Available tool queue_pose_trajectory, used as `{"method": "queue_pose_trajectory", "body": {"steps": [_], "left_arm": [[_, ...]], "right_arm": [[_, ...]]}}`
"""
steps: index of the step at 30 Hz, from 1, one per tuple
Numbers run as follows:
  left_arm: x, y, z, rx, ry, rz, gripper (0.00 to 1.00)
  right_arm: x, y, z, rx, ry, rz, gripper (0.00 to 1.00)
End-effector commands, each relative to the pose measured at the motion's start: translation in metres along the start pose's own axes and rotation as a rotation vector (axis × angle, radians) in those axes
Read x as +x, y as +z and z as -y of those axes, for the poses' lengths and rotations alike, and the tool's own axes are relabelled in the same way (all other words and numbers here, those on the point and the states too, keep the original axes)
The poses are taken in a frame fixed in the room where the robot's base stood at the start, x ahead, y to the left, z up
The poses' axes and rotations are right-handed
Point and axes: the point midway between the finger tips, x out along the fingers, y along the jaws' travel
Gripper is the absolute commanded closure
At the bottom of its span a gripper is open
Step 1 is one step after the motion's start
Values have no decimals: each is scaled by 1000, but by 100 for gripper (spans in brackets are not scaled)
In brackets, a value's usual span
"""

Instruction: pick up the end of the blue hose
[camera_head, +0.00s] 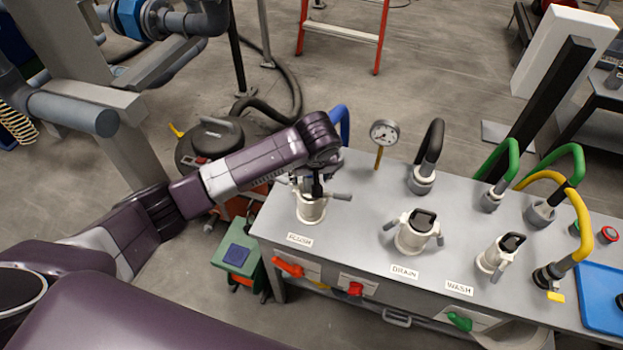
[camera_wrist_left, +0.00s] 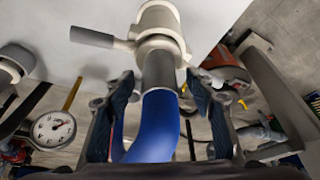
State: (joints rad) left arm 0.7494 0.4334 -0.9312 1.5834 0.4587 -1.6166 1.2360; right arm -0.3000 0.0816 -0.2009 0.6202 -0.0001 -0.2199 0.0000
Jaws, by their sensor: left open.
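The blue hose (camera_wrist_left: 152,125) runs between the two fingers of my left gripper (camera_wrist_left: 162,88) in the left wrist view. Its grey end cuff (camera_wrist_left: 159,70) meets a white coupling with side levers (camera_wrist_left: 160,38); how deep it sits I cannot tell. In the head view, a loop of the blue hose (camera_head: 341,118) shows behind my arm, and the coupling (camera_head: 311,208) stands at the left end of the grey bench. My left gripper (camera_head: 314,182) is above it, with fingers apart on either side of the hose. My wrist hides most of the hose there.
The bench (camera_head: 365,230) also carries a DRAIN coupling (camera_head: 413,232), a WASH coupling (camera_head: 500,254), and black, green and yellow hoses to the right. A pressure gauge (camera_head: 384,134) stands near the gripper. A dark round drum (camera_head: 208,145) is on the floor behind my arm.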

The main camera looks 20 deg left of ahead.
Motion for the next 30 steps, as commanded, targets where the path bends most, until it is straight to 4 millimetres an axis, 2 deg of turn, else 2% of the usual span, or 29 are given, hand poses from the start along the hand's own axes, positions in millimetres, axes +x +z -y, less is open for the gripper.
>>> {"method": "queue_pose_trajectory", "body": {"steps": [3,9,23,30], "left_arm": [[7,0,0,0,0,-1,50],[7,0,0,1,1,-1,50],[7,0,0,1,0,-1,100],[6,-1,0,0,2,-3,100]], "right_arm": [[-1,0,0,0,0,0,60],[-1,0,0,1,0,-1,60],[-1,-1,0,2,0,-1,60],[-1,-1,1,2,-1,-1,60]]}}
